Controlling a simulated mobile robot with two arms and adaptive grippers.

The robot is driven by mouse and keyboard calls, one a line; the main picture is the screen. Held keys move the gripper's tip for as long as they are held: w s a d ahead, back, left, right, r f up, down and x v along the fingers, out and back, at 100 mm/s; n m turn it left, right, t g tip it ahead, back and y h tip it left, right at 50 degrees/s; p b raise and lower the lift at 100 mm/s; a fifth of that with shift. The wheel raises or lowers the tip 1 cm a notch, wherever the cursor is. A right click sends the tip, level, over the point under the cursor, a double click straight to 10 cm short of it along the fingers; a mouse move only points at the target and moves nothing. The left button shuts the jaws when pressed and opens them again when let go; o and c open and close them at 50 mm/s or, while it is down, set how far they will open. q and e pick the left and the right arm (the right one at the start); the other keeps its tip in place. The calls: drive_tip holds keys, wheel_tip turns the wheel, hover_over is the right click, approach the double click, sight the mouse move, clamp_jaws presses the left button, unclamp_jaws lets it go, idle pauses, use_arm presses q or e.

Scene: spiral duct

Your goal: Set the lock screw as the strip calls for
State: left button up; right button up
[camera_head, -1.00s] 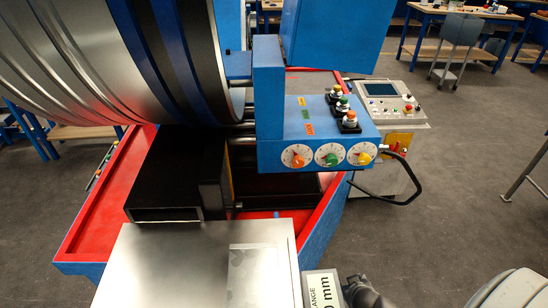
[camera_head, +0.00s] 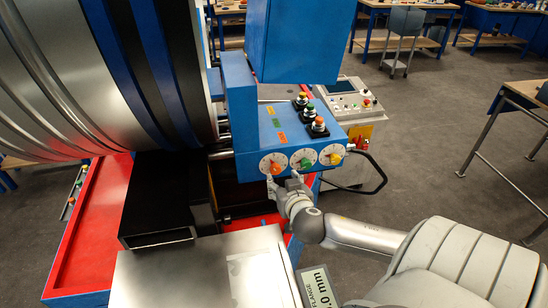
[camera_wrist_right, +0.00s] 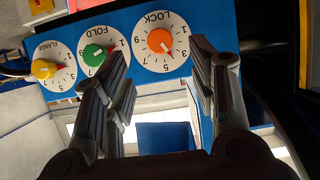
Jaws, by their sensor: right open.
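The orange LOCK knob (camera_head: 273,166) is on its numbered white dial, leftmost in the head view's row. In the right wrist view this knob (camera_wrist_right: 160,40) appears upside down, its pale mark slanting lower right; the exact setting is unclear. My right gripper (camera_head: 285,181) is open and empty just below the dials. In its wrist view the fingers (camera_wrist_right: 157,58) stand apart on either side below the LOCK dial, not closed on the knob. My left gripper is out of view.
The green FOLD knob (camera_head: 303,162) and yellow FLANGE knob (camera_head: 334,158) sit close beside the LOCK knob. Push buttons (camera_head: 318,126) stand on the blue box above. A black cable (camera_head: 375,180) loops at its right. A metal table (camera_head: 200,275) lies in front.

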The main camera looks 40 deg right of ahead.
sight(276, 171)
drive_tip(key=p+x, duration=0.2)
drive_tip(key=x, duration=0.5)
drive_tip(key=shift+w+r, duration=0.1)
drive_tip(key=shift+x, duration=1)
drive_tip(key=c, duration=1)
drive_tip(key=shift+a+b, duration=0.1)
drive_tip(key=shift+b, duration=0.2)
drive_tip(key=shift+n+h, duration=0.3)
drive_tip(key=shift+n, duration=0.2)
drive_tip(key=shift+n+g+h+b, duration=0.5)
drive_tip(key=shift+n+h, duration=0.4)
drive_tip(key=shift+n, duration=0.4)
drive_tip(key=o, duration=1)
